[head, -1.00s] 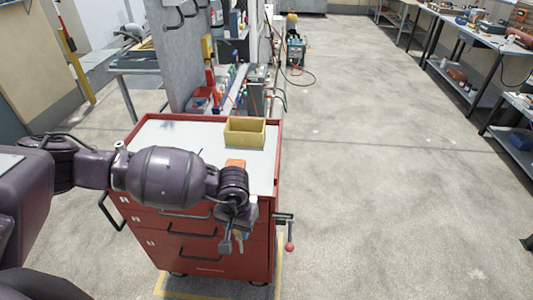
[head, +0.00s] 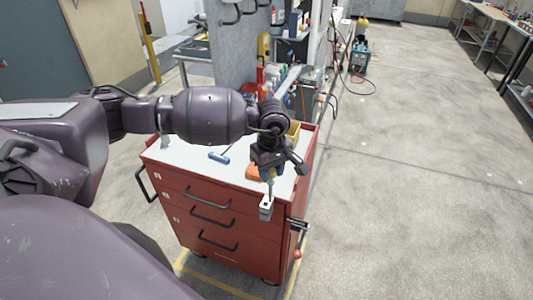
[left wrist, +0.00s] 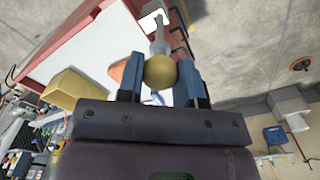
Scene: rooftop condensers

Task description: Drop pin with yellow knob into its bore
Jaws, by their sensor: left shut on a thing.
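The pin's yellow knob (left wrist: 160,72) sits between the two blue fingers of my left gripper (left wrist: 158,82) in the left wrist view. The gripper is shut on the pin, whose grey shank (left wrist: 159,46) points away from the palm. A pale bracket (left wrist: 152,20) lies beyond the shank's tip. In the head view my left gripper (head: 268,176) is above this bracket (head: 266,207), at the front edge of the red cart. The bore and the pin's tip cannot be made out, so I cannot tell whether they touch. My right gripper is not in view.
The red cart (head: 225,222) has a pale top with an orange piece (head: 254,172), a blue-handled tool (head: 219,157) and a yellow bin (head: 294,130). A red-balled handle (head: 297,253) sticks out at its right side. The floor to the right is clear.

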